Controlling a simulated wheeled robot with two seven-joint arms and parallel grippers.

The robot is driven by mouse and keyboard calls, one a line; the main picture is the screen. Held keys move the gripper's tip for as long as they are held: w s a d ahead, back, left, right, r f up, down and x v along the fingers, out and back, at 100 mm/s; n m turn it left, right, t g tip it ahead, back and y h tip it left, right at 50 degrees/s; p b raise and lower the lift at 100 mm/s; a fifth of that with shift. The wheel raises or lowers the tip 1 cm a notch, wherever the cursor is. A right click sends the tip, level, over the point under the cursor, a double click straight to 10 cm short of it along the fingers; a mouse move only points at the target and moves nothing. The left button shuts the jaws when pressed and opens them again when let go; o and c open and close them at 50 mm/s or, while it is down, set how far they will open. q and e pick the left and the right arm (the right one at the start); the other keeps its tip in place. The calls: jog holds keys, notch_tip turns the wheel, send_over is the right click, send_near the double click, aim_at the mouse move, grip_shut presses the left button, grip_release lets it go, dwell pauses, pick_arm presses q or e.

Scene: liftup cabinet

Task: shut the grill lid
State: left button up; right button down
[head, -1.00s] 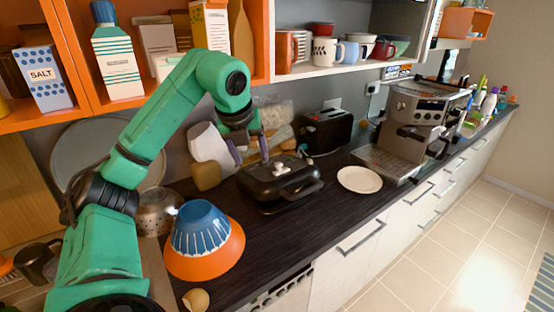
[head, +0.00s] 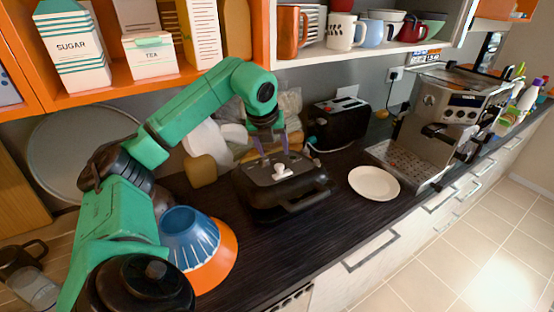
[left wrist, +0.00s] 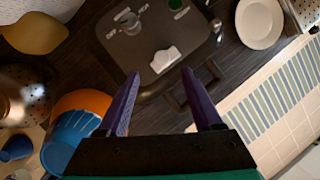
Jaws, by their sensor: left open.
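The black grill (head: 258,207) stands on the dark counter. Its lid (head: 258,174) appears to lie down flat over the base, with a dark handle at the front and a small white piece on top. In the left wrist view the lid (left wrist: 118,58) fills the upper middle, with the handle at its lower right. My left gripper (head: 273,153) is above the back part of the lid, with its purple fingers apart and nothing between them. It also shows in the left wrist view (left wrist: 160,76). Whether a fingertip touches the lid cannot be told. My right gripper is not in view.
Stacked blue and orange bowls (head: 190,237) stand left of the grill. A white plate (head: 374,183) lies to its right. A black toaster (head: 340,124) and a coffee machine (head: 435,125) stand further right. Shelves (head: 370,50) hang above the counter.

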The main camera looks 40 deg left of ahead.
aim_at(278, 164)
pick_arm(q)
jog(key=x, duration=0.3)
jog(key=p+x, duration=0.1)
jog(key=x, duration=0.2)
jog(key=shift+w+a+f, duration=0.1)
jog(key=shift+w+a, duration=0.2)
jog(key=shift+w, duration=0.25)
jog(key=shift+f, duration=0.3)
jog(key=shift+s+d, duration=0.1)
jog(key=shift+s, duration=0.1)
jog(key=shift+w, duration=0.1)
jog(key=c, duration=1)
grip_shut()
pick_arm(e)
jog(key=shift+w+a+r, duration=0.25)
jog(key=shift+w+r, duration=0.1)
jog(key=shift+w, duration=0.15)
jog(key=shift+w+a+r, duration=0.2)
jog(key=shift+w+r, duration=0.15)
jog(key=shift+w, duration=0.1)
pick_arm(q)
jog(key=shift+r, duration=0.1)
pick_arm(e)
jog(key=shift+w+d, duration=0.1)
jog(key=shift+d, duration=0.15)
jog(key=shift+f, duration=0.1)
